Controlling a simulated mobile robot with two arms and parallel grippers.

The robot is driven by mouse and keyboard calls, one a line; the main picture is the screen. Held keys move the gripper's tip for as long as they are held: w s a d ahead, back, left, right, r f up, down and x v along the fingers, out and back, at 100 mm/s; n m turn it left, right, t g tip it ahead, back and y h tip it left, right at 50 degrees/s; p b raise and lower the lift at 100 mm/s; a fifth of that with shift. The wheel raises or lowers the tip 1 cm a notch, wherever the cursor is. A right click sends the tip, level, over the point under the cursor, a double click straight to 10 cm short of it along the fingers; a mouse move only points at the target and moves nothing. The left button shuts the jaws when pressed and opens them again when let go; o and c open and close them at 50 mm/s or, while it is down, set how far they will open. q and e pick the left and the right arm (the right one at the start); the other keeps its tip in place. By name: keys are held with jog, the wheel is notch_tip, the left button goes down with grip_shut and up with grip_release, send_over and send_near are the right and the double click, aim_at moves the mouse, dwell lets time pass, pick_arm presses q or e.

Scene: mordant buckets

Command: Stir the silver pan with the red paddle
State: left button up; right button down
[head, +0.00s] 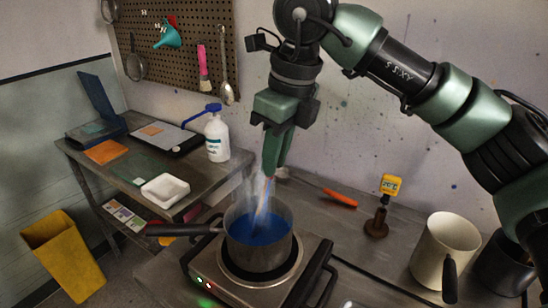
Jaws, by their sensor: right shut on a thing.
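The silver pan (283,243) sits on a hot plate (240,292) and holds blue liquid (258,228). Its dark handle points left, and steam rises from it. My right gripper (272,168) is above the pan, pointing down, and is shut on the upper end of a thin paddle (263,200). The paddle slants slightly and its lower end is in the pan, hidden by the blue liquid. Its colour is hard to tell through the steam; a little reddish shows near the fingers. My left gripper is not in view.
A cream pot (432,258) and a dark pot (505,262) stand at the right. A yellow gauge (390,185) on a stand and an orange-handled tool (340,197) are behind the hot plate. A white bottle (216,140) and white tray (165,190) are on the left table.

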jog(key=shift+s+d+r+p, duration=0.15)
jog(key=shift+d+r+p, duration=0.1)
jog(key=shift+r+p, duration=0.8)
jog(key=shift+s+d+r+p, duration=0.25)
jog(key=shift+r+p, duration=0.25)
jog(key=shift+r, duration=1.1)
jog(key=shift+s+d+r+p, duration=0.1)
jog(key=shift+d+r+p, duration=0.15)
jog(key=shift+r+p, duration=0.8)
jog(key=shift+r, duration=0.3)
notch_tip(320, 180, up, 11)
jog(key=p, duration=0.8)
